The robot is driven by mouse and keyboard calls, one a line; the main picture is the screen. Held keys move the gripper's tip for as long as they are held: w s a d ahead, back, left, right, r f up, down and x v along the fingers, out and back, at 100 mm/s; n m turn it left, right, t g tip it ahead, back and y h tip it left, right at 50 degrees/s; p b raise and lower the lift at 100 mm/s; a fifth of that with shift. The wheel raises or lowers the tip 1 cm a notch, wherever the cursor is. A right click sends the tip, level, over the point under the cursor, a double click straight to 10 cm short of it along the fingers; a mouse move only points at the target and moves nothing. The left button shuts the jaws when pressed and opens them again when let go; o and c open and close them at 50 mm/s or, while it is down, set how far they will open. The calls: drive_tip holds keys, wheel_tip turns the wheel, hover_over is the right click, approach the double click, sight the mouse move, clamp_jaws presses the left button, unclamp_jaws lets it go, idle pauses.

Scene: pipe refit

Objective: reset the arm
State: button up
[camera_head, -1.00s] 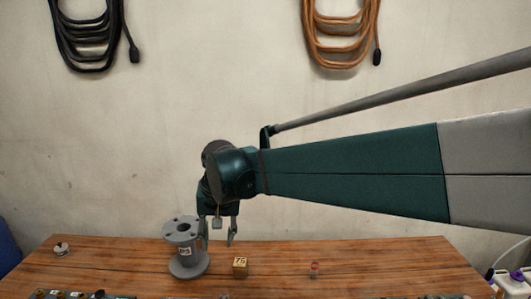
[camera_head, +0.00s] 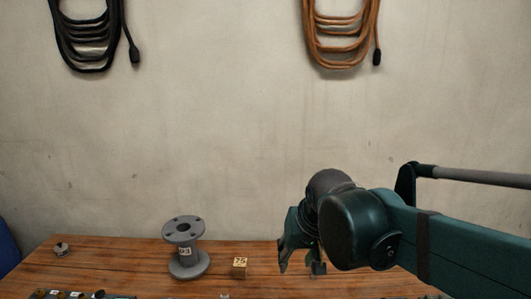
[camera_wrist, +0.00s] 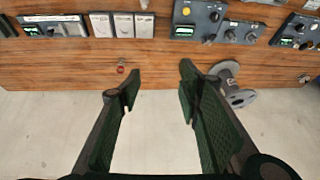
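My gripper (camera_head: 300,265) hangs in front of the table, right of the middle in the head view. In the wrist view its two fingers (camera_wrist: 156,82) stand wide apart with nothing between them, so it is open and empty. A grey flanged pipe spool (camera_head: 186,248) with a label stands upright on the table, left of my gripper and apart from it. The spool also shows beside the right finger in the wrist view (camera_wrist: 232,82). My forearm reaches in from the lower right of the head view.
A small block marked 75 (camera_head: 240,267) sits right of the spool. A small round fitting (camera_head: 62,249) lies at the wooden table's left end. A small red-topped item (camera_wrist: 121,69) shows near the left finger. Several control boxes (camera_wrist: 205,18) line one table edge. Cables hang on the wall.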

drive_tip(key=s+d+f+t, duration=0.1)
drive_tip(key=s+d+f, duration=0.2)
drive_tip(key=s+d, duration=0.3)
drive_tip(key=s+d+f+t+h, duration=0.1)
drive_tip(key=s+d+f, duration=0.2)
drive_tip(key=s+d, duration=0.4)
drive_tip(key=shift+d+f+m, duration=0.2)
drive_tip(key=shift+d+m, duration=0.1)
drive_tip(key=shift+d, duration=0.15)
drive_tip(key=shift+s, duration=0.1)
idle(1.3)
